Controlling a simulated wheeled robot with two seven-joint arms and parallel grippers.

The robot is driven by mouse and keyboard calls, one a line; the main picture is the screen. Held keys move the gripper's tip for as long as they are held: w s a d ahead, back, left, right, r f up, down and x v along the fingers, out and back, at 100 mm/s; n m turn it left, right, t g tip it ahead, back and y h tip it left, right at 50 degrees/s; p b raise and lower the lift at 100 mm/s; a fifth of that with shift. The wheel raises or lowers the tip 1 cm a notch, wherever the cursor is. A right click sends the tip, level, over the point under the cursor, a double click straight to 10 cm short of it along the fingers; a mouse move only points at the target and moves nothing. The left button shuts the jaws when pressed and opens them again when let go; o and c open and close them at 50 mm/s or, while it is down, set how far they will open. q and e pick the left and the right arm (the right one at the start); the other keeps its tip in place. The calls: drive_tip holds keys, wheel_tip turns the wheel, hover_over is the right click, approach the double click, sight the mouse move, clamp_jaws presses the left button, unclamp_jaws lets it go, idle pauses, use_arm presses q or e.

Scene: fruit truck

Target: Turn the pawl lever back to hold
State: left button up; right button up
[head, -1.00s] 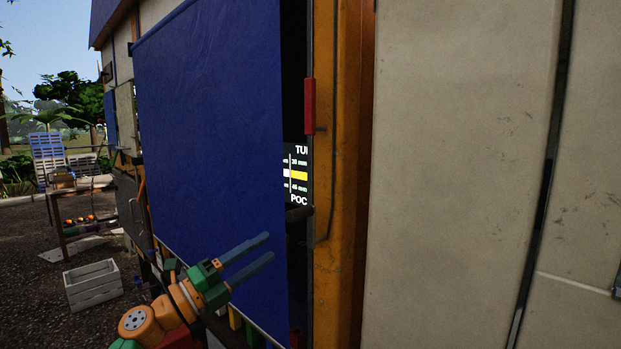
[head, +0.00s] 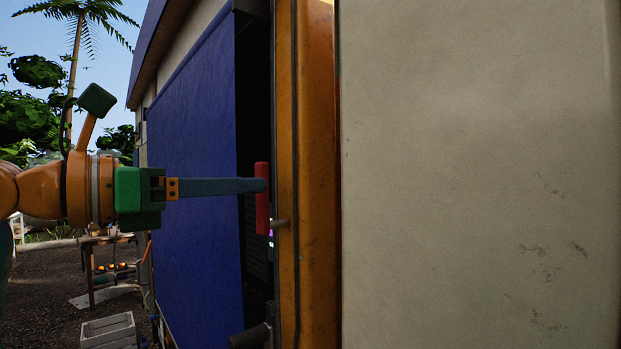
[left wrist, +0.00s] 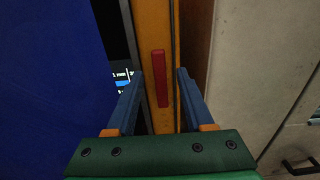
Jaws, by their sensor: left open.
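The pawl lever appears as a red upright bar (head: 262,212) beside the orange post of the truck. It also shows in the left wrist view (left wrist: 160,78), slightly tilted, ahead of the fingers. My left gripper (head: 263,185) reaches in level from the left, its fingertips at the red bar in the head view. In the left wrist view the left gripper (left wrist: 160,78) is open, with one finger on each side of the bar and gaps between. Whether a finger touches the bar is unclear. My right gripper is out of view.
An orange post (head: 305,150) stands close behind the bar, with a wide beige panel (head: 470,170) to its right. A blue panel (head: 195,240) is left of a dark gap. A dark knob (head: 250,337) sticks out below.

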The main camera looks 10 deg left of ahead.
sight(264, 235)
use_arm(q)
drive_tip(key=shift+w+d+r+p, duration=0.45)
drive_tip(key=shift+w+p, duration=0.15)
drive_tip(key=shift+p, duration=0.5)
drive_tip(key=shift+w+d, duration=0.15)
drive_tip(key=shift+w, duration=0.1)
drive_tip(key=shift+w+d+f, duration=0.2)
drive_tip(key=shift+w+d, duration=0.25)
drive_tip(key=shift+w, duration=0.05)
drive_tip(key=shift+w+d+f, duration=0.15)
drive_tip(key=shift+w+d, duration=0.25)
drive_tip(key=shift+w, duration=0.05)
drive_tip(key=shift+s+a, duration=0.15)
drive_tip(key=shift+a, duration=0.05)
drive_tip(key=c, duration=0.8)
clamp_jaws()
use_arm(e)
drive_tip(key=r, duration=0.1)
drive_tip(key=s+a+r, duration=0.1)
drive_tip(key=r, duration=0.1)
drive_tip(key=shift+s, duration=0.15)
use_arm(q)
drive_tip(key=shift+r, duration=0.15)
